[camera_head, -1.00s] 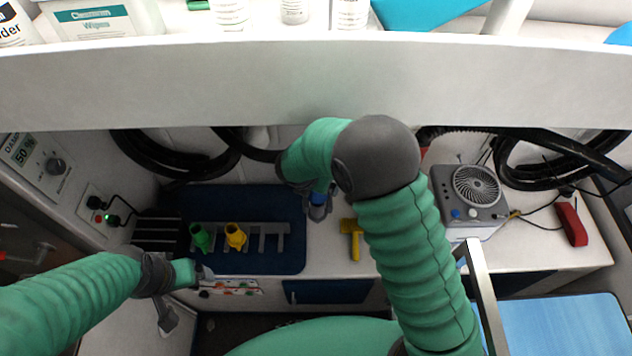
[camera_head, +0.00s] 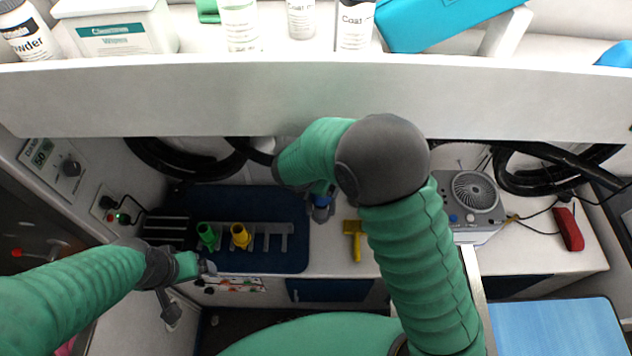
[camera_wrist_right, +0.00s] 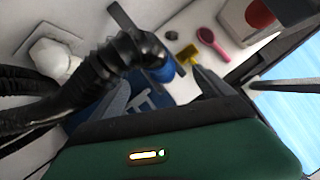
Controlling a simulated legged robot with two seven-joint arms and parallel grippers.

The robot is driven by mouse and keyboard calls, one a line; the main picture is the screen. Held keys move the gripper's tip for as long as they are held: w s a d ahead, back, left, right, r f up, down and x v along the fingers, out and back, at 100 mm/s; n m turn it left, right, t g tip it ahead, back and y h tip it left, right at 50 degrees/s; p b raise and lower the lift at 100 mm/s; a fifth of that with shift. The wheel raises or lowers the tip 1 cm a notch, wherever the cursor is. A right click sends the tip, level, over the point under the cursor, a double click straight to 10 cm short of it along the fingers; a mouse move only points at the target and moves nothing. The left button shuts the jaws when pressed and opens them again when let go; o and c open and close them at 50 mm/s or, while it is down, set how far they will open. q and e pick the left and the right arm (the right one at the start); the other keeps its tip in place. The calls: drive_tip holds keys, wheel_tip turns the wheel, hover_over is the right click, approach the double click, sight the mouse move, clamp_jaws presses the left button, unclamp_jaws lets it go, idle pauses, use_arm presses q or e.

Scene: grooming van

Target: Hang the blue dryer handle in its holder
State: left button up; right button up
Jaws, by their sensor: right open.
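In the right wrist view a blue end (camera_wrist_right: 160,73) shows at the tip of a thick black hose. My right gripper (camera_wrist_right: 165,92) is open, with the blue end between and beyond its fingers; contact cannot be told. A grey slotted holder (camera_head: 272,228) lies on a dark blue mat, left of the handle. A green nozzle (camera_head: 207,236) and a yellow nozzle (camera_head: 240,236) sit in its left slots; its right slots are empty. My left gripper (camera_head: 207,268) is near the mat's front edge, its jaws unclear.
A yellow brush (camera_head: 354,236) lies right of the handle. A grey fan unit (camera_head: 474,195) and a red object (camera_head: 568,229) are farther right. A white shelf (camera_head: 230,95) overhangs the counter's back. Black hoses (camera_head: 185,165) hang along the wall.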

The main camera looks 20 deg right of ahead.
drive_tip(key=p+v, duration=0.2)
drive_tip(key=v, duration=0.1)
idle(0.4)
drive_tip(key=s+d+r+m+g+y, duration=0.1)
drive_tip(key=s+d+r+m+y, duration=0.2)
drive_tip(key=s+m, duration=0.85)
drive_tip(key=s+d+r+m+y, duration=0.1)
drive_tip(key=s+d+r+m, duration=0.35)
drive_tip(key=m, duration=1.25)
wheel_tip(320, 180, down, 23)
drive_tip(key=s+b, duration=0.1)
drive_tip(key=b, duration=2)
drive_tip(key=shift+s+f+n+g+b, duration=0.25)
drive_tip(key=shift+n+g+b, duration=0.1)
drive_tip(key=shift+n, duration=0.1)
drive_tip(key=shift+a, duration=0.3)
